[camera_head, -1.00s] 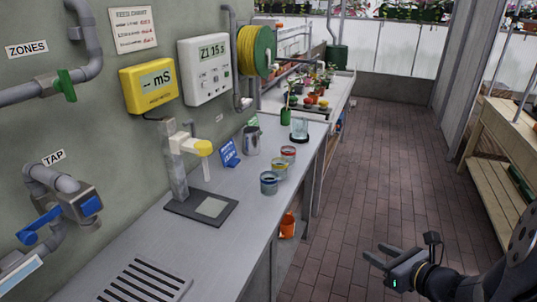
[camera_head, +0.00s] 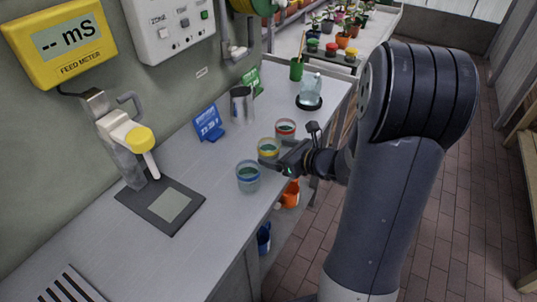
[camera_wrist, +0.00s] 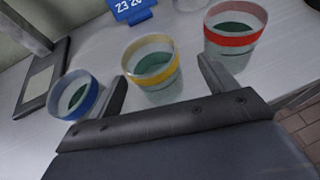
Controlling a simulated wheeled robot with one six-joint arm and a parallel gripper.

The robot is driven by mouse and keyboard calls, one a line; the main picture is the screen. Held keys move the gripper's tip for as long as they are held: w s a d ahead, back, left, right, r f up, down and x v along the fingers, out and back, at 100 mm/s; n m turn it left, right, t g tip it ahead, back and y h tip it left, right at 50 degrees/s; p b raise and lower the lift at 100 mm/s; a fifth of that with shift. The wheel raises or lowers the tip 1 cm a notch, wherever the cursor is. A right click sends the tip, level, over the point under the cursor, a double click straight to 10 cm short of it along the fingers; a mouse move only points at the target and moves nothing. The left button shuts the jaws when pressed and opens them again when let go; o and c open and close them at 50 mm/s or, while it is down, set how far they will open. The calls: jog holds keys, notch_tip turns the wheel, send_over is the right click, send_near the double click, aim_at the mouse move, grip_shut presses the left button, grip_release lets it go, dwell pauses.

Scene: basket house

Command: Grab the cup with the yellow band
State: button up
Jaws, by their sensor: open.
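The cup with the yellow band (camera_head: 267,150) stands upright on the grey counter, between the blue-banded cup (camera_head: 248,176) and the red-banded cup (camera_head: 286,129). It is clear with dark green contents, and its band shows in the wrist view (camera_wrist: 148,46). My gripper (camera_head: 270,163) is open at counter height. In the wrist view my gripper's fingers (camera_wrist: 163,83) stand apart on either side of the yellow-banded cup, one left and one right of it. Whether they touch it cannot be told. The blue-banded cup (camera_wrist: 76,96) is close outside the left finger; the red-banded cup (camera_wrist: 235,34) is beyond the right finger.
A metal jug (camera_head: 241,105), a blue sign (camera_head: 208,123) and a clear vessel on a black base (camera_head: 310,93) stand farther back on the counter (camera_head: 190,250). A feed dispenser (camera_head: 125,150) is at the left. An orange pot (camera_head: 290,195) sits below the counter edge.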

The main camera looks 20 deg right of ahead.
aim_at(264, 149)
jog(key=x, duration=0.5)
jog(key=shift+s+a+r, duration=0.1)
jog(key=shift+a+r, duration=0.2)
jog(key=shift+c, duration=0.3)
jog(key=c, duration=1.1)
